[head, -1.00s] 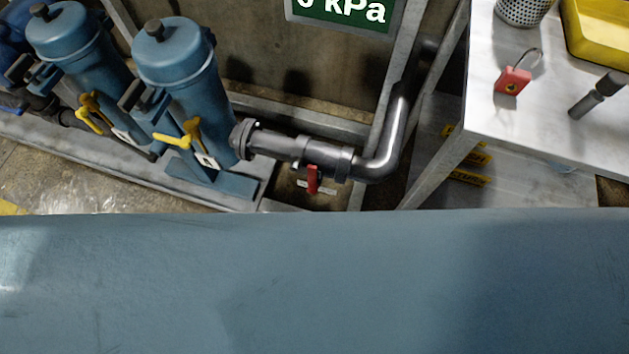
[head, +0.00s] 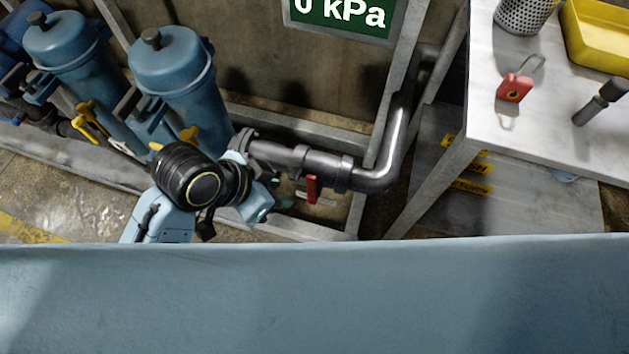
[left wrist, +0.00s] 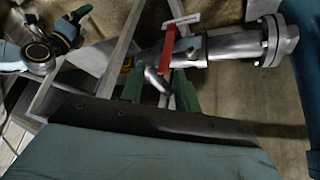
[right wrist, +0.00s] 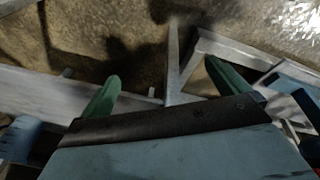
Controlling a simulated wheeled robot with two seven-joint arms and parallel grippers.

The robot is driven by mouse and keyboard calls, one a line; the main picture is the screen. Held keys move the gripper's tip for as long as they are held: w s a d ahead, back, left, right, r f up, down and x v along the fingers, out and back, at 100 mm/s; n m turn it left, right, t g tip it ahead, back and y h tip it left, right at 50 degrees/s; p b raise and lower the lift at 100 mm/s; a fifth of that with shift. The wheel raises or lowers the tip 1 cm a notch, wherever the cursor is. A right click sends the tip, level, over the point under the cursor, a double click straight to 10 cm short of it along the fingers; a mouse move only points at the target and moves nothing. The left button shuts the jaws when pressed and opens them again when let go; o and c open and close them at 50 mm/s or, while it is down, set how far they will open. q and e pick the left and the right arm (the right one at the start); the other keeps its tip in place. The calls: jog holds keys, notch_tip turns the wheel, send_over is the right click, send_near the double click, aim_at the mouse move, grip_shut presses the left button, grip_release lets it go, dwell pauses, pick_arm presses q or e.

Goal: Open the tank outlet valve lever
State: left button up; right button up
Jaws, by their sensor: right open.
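The red valve lever (head: 311,189) hangs down from the grey metal outlet pipe (head: 279,153) in the head view. My left gripper (head: 284,200) is just left of the lever, with its fingers small and partly hidden. In the left wrist view, the red lever (left wrist: 168,47) lies just beyond the fingertips, nearer the right finger. The green fingers of my left gripper (left wrist: 158,68) are apart; contact with the lever cannot be told. My right gripper (right wrist: 162,68) is open and empty in the right wrist view and outside the head view.
Blue filter housings (head: 172,72) with yellow handles stand left of the pipe. A metal table (head: 545,125) at right bears a red padlock (head: 514,88) and a yellow tray (head: 598,35). A green display (head: 342,14) reads 0 kPa. A frame post stands beside the pipe.

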aim_at(316, 186)
pick_arm(q)
jog(key=w+d+r+m+g+y, duration=0.1)
jog(key=w+d+r+m+g, duration=0.15)
jog(key=w+m+g, duration=0.6)
jog(key=d+f+t+b, duration=0.1)
jog(key=f, duration=0.2)
jog(key=s+d+f+m+t+b, duration=0.1)
jog(key=d+f+b, duration=0.1)
jog(key=f, duration=0.2)
jog(key=s+d+f+m+t+b, duration=0.1)
jog(key=f+t, duration=0.1)
jog(key=f, duration=0.2)
jog(key=shift+s+d+m+b, duration=0.15)
jog(key=shift+s+m+b, duration=0.1)
jog(key=shift+b, duration=0.05)
jog(key=shift+d+f, duration=0.2)
jog(key=shift+f, duration=0.3)
pick_arm(e)
jog(key=w+a+r, duration=0.1)
jog(key=a+r, duration=0.1)
jog(key=r, duration=0.3)
jog(key=w+a+r+y, duration=0.1)
jog(key=a+r, duration=0.2)
jog(key=r, duration=0.3)
jog(key=shift+a+r+t, duration=0.15)
jog(key=shift+a+t, duration=0.15)
jog(key=shift+t, duration=0.1)
pick_arm(q)
grip_shut()
